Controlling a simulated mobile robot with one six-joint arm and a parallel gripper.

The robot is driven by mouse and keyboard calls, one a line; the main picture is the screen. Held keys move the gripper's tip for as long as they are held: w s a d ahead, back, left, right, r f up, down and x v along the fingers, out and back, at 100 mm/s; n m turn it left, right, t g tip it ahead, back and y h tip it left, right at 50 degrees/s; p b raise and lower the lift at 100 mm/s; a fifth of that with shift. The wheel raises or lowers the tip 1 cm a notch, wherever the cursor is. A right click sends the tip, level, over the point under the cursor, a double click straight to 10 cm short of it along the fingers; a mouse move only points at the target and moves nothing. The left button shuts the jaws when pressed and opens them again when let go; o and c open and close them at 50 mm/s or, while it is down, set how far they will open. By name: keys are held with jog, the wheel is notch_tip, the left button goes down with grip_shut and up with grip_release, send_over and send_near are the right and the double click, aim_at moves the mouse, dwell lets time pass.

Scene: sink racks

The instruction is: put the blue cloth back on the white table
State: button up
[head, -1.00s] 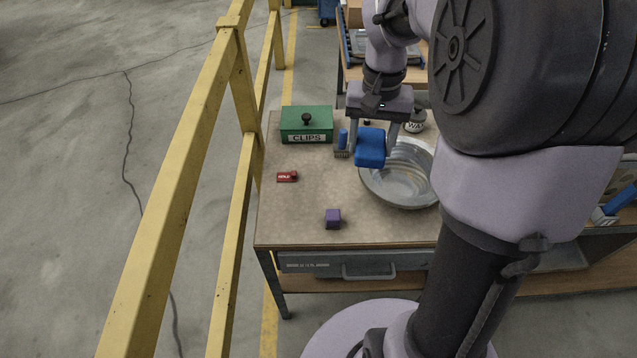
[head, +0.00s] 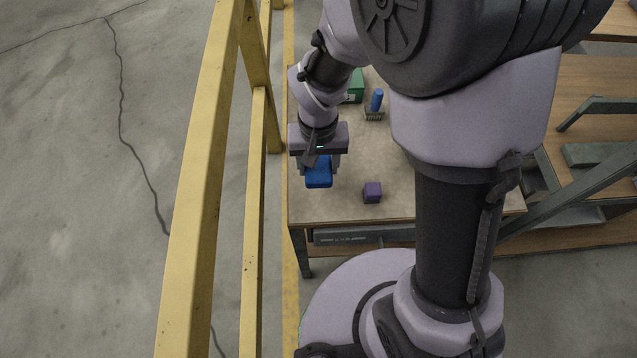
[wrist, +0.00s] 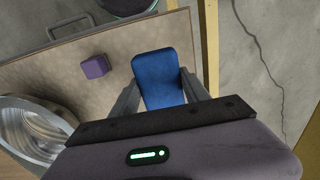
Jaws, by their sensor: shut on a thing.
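The blue cloth (head: 318,178) looks like a folded pad with rounded corners. My gripper (head: 318,170) is shut on it, a finger at each side. It hangs over the left front part of the beige-topped table (head: 335,208); I cannot tell how high above the top it is. In the wrist view, the cloth (wrist: 158,78) lies between the fingers, with the table's edge just beyond. No plainly white table shows; this top is beige.
A purple cube (head: 372,192) stands right of the cloth. The metal bowl (wrist: 32,122) shows in the wrist view. A yellow railing (head: 205,150) runs left of the table.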

notch_tip(320, 180, down, 8)
jog(key=b, duration=0.3)
jog(key=shift+w+f, duration=0.1)
jog(key=shift+f, duration=0.1)
jog(key=shift+f+b, duration=0.2)
jog(key=shift+b, duration=0.1)
jog(key=o, duration=1.3)
jog(key=shift+r, duration=0.1)
